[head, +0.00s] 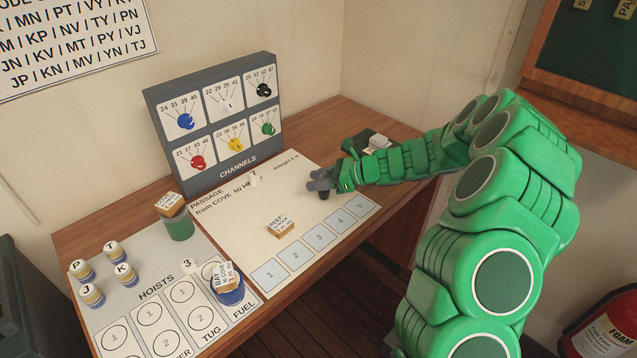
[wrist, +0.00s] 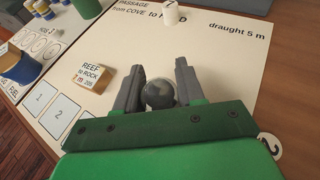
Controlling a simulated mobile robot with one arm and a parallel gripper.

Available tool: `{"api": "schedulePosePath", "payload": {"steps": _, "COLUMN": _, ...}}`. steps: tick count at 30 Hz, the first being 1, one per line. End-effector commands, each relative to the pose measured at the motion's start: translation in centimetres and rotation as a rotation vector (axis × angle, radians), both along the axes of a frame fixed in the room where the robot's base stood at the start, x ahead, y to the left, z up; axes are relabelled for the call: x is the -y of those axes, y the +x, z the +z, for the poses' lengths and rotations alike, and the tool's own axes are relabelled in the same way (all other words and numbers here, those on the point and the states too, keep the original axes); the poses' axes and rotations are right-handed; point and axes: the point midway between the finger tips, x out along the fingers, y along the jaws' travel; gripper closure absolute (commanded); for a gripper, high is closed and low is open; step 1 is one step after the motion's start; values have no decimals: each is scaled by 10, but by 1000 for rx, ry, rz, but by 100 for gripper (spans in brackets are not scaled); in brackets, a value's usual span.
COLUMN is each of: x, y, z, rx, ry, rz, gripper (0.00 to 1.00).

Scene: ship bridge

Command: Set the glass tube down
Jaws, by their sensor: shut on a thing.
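My gripper (head: 320,184) is over the right part of the white passage sheet. In the wrist view, its two dark fingers (wrist: 157,88) are shut on a rounded, dark, glassy thing, which I take to be the glass tube (wrist: 160,94), seen end-on. In the head view the fingers mostly hide it, and a short dark part (head: 324,196) shows just below them. It is low over the sheet, and I cannot tell whether it touches. The passage sheet (head: 232,225) carries numbered squares along its front edge.
A REEF block (head: 281,229) lies left of the gripper. A small white marker (head: 254,180) stands farther back. The channels panel (head: 215,120) rises behind. At left are a green cup (head: 179,226), a blue cup (head: 230,295) and several lettered pegs (head: 83,271). The sheet around the gripper is mostly clear.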

Motion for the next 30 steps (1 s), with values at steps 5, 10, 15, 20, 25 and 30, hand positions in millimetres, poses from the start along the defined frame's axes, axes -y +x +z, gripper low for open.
{"api": "schedulePosePath", "payload": {"steps": 5, "x": 0, "y": 0, "z": -12, "rx": 1, "ry": 1, "rz": -1, "gripper": 91}}
{"api": "schedulePosePath", "payload": {"steps": 10, "x": 0, "y": 0, "z": -11, "rx": 2, "ry": 1, "rz": 0, "gripper": 91}}
{"api": "schedulePosePath", "payload": {"steps": 15, "x": 0, "y": 0, "z": -14, "rx": 1, "ry": 1, "rz": -1, "gripper": 91}}
{"api": "schedulePosePath", "payload": {"steps": 20, "x": 0, "y": 0, "z": -14, "rx": 2, "ry": 1, "rz": 0, "gripper": 40}}
{"api": "schedulePosePath", "payload": {"steps": 25, "x": 0, "y": 0, "z": -14, "rx": 2, "ry": 1, "rz": 0, "gripper": 36}}
{"api": "schedulePosePath", "payload": {"steps": 30, "x": 0, "y": 0, "z": -13, "rx": 2, "ry": 0, "rz": 0, "gripper": 36}}
